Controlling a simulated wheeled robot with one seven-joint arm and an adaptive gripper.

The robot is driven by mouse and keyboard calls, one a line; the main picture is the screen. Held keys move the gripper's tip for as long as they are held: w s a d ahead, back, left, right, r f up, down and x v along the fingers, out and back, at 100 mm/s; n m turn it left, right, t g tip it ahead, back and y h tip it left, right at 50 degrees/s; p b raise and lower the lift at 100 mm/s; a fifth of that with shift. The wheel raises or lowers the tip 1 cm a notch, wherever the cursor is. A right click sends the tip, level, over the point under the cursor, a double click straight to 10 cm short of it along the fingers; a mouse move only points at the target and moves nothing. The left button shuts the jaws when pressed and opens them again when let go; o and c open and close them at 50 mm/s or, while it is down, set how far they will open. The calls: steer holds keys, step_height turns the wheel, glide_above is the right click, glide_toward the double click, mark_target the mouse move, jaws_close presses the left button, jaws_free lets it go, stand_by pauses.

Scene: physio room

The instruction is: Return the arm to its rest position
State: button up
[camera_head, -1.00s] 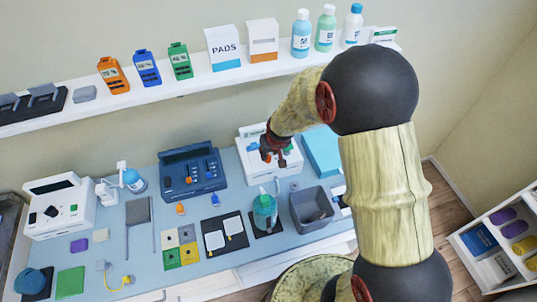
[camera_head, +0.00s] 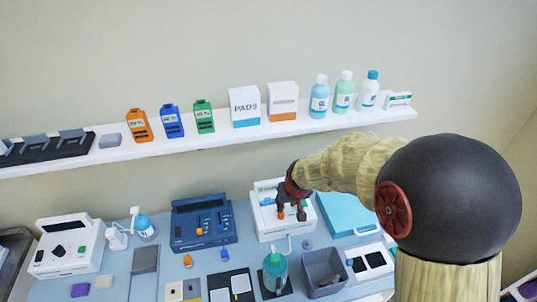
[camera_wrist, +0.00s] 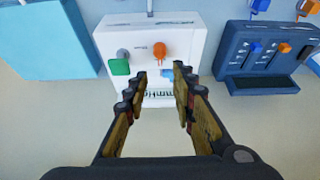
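My gripper (camera_wrist: 160,75) is open and empty in the wrist view, its two fingers apart with nothing between them. In the head view my gripper (camera_head: 291,212) hangs in front of the white device (camera_head: 267,231) on the bench. The white device also shows in the wrist view (camera_wrist: 118,41), with an orange knob (camera_wrist: 159,50) and a green button (camera_wrist: 119,67) just beyond the fingertips. I cannot tell from these views whether a fingertip touches it. My arm reaches in from the right of the head view.
The dark blue device (camera_head: 203,231) stands left of the white one. A light blue box (camera_head: 347,212) lies to its right. A green bottle (camera_head: 274,272) and a grey bin (camera_head: 324,285) are in front. A wall shelf (camera_head: 225,140) with boxes and bottles runs above and behind.

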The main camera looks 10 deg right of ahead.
steer(key=s+r+b, duration=0.3)
steer(key=s+b, duration=0.1)
steer(key=s, duration=0.4)
steer(key=s+r+b, duration=0.3)
steer(key=s+b, duration=0.1)
steer(key=s, duration=0.4)
steer(key=s+r+t+b, duration=0.1)
steer(key=s+r+b, duration=0.2)
steer(key=s, duration=0.6)
steer(key=shift+a+r+b, duration=0.15)
steer(key=shift+a+b, duration=0.1)
steer(key=shift+b, duration=0.5)
